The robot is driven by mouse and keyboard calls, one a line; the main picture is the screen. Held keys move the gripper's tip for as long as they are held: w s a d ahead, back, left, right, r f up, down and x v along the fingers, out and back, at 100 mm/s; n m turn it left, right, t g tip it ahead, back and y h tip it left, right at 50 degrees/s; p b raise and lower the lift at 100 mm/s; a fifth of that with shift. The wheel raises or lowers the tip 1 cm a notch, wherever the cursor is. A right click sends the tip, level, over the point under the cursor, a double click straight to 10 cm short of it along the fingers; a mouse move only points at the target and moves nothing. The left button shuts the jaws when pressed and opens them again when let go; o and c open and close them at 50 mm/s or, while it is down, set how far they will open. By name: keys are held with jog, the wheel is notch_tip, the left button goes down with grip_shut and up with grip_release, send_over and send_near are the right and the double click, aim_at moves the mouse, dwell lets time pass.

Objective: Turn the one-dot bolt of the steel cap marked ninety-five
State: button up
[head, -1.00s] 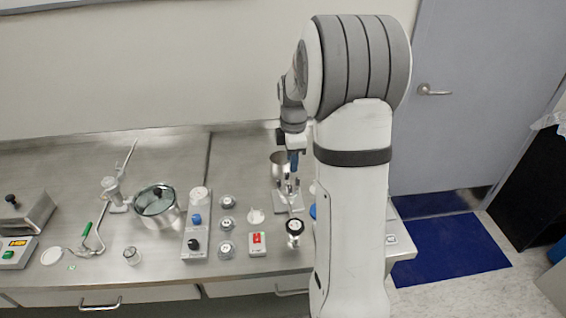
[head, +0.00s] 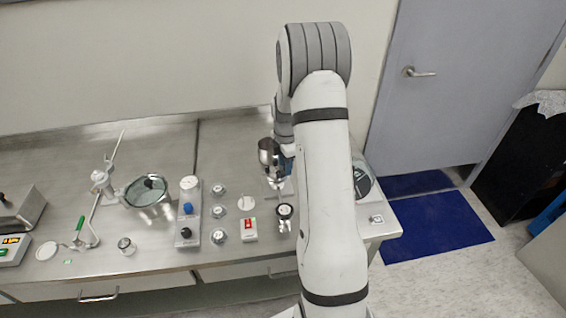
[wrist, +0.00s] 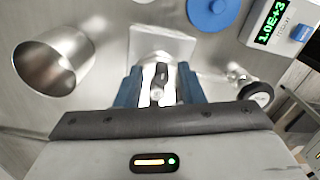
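My gripper (wrist: 158,92) points down with its two blue fingers apart, over a pale square plate (wrist: 160,45). A small metal fitting with a dark top (wrist: 158,78) shows between the fingers; I cannot tell whether they touch it. In the head view my gripper (head: 286,165) is beside a steel cup (head: 268,152), largely hidden by my arm. Several small round steel caps (head: 219,189) stand in a column left of it. Their marks and dots are too small to read, so I cannot tell which is marked ninety-five.
The steel cup (wrist: 55,60) is close left of my gripper, a black round knob (wrist: 256,94) close right. A blue disc (wrist: 213,12) and a display box (wrist: 275,25) lie beyond.

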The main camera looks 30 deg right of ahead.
grip_shut()
jog(key=shift+a, duration=0.3)
jog(key=shift+d, duration=0.25)
